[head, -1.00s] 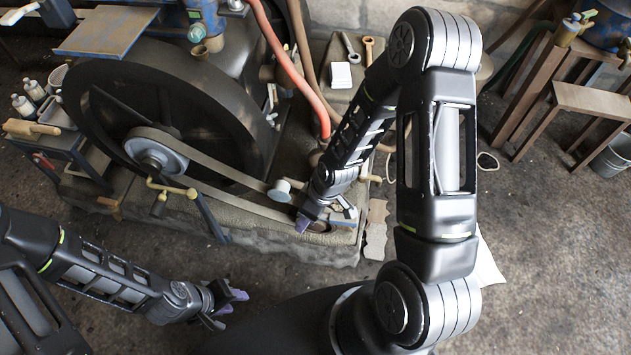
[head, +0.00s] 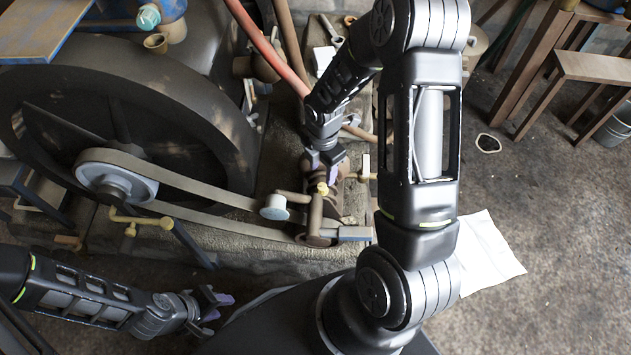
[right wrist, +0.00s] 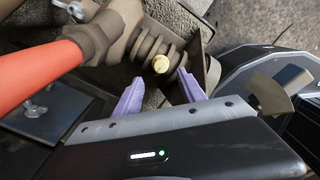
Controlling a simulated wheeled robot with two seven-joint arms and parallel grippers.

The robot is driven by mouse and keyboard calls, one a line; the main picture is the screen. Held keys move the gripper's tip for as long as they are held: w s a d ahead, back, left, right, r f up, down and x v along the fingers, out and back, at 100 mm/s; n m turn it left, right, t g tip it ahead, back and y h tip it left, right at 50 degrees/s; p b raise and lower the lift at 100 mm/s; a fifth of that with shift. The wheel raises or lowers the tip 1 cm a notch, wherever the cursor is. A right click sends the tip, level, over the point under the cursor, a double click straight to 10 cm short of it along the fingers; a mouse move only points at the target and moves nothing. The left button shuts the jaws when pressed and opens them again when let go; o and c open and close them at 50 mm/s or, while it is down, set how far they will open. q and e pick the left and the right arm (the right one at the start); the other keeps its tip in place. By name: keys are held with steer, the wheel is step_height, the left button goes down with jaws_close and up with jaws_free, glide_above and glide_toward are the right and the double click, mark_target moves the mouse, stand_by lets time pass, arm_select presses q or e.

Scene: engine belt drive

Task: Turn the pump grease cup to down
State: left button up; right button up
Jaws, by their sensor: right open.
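The pump grease cup appears to be the small round brass-yellow cap (head: 322,188) on the brown pump at the right end of the belt. It also shows in the right wrist view (right wrist: 161,63), round face toward the camera; which way it is turned I cannot tell. My right gripper (head: 325,164) is just behind the cap in the head view. In the right wrist view its purple fingers (right wrist: 160,84) are apart and empty, with the cap between and slightly beyond the tips, no contact visible. My left gripper (head: 220,306) is open and empty at the lower left, away from the pump.
A large dark flywheel (head: 120,130) fills the left, with a belt (head: 200,182) running toward the pump. A red hose (head: 265,45) passes behind my right gripper. A wooden stand (head: 565,80) is at the far right. Open floor (head: 560,210) lies at right.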

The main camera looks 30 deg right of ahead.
mark_target(322, 186)
steer(key=shift+r, duration=0.15)
step_height(322, 186, down, 8)
steer(key=shift+r+b, duration=0.1)
steer(key=shift+b, duration=0.9)
jaws_close()
